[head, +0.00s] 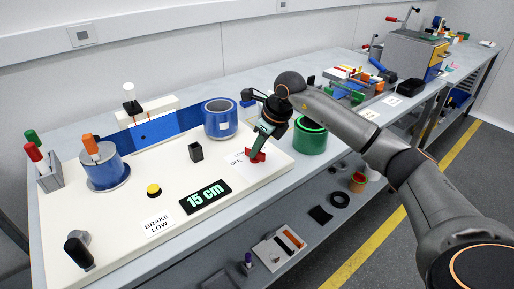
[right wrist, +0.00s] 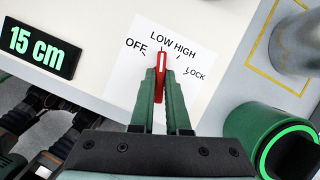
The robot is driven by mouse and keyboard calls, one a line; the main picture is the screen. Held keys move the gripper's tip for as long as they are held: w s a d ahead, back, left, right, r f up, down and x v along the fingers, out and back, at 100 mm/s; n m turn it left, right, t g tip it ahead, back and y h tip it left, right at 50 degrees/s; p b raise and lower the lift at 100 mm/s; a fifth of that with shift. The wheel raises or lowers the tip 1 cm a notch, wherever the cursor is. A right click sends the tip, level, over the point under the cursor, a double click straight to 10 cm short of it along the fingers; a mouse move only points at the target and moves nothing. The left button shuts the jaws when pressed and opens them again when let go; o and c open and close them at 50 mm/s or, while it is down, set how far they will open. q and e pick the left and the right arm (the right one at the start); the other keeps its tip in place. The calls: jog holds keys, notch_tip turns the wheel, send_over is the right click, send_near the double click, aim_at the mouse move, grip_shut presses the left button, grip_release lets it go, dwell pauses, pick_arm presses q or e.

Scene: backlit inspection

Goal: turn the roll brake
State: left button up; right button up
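The roll brake is a red pointer knob (right wrist: 161,75) on a white dial card (right wrist: 125,75) marked OFF, LOW, HIGH and LOCK. Its tip points at about the LOW mark. In the head view the red knob (head: 257,156) sits at the right end of the white board. My right gripper (right wrist: 163,88) has its green fingers on both sides of the knob, seemingly closed on it; it also shows from above in the head view (head: 256,152). A card (head: 158,224) reads BRAKE LOW.
A black display (head: 205,196) reads 15 cm. A yellow button (head: 153,190) and a small black holder (head: 196,151) are on the board. A blue strip (head: 155,131) runs between two blue rolls. A green roll (head: 310,136) stands close to my right gripper.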

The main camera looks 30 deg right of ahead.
grip_shut()
jog(key=shift+m, duration=0.3)
jog(key=shift+r+m+h+p, duration=0.1)
jog(key=shift+m+h+p, duration=0.2)
jog(key=shift+m, duration=0.4)
jog(key=shift+a+m+h, duration=0.15)
jog(key=shift+m+h, duration=0.45)
jog(key=shift+m, duration=0.6)
jog(key=m, duration=0.2)
jog(key=m+h, duration=0.1)
jog(key=m, duration=0.1)
jog(key=shift+a+m+h, duration=0.15)
jog(key=shift+m+h, duration=0.15)
jog(key=m+h, duration=0.1)
jog(key=m, duration=0.3)
jog(key=shift+w+a+g, duration=0.1)
jog(key=shift+g, duration=0.3)
jog(key=shift+m+g+h, duration=0.3)
jog(key=shift+m+h, duration=0.3)
jog(key=shift+m, duration=1)
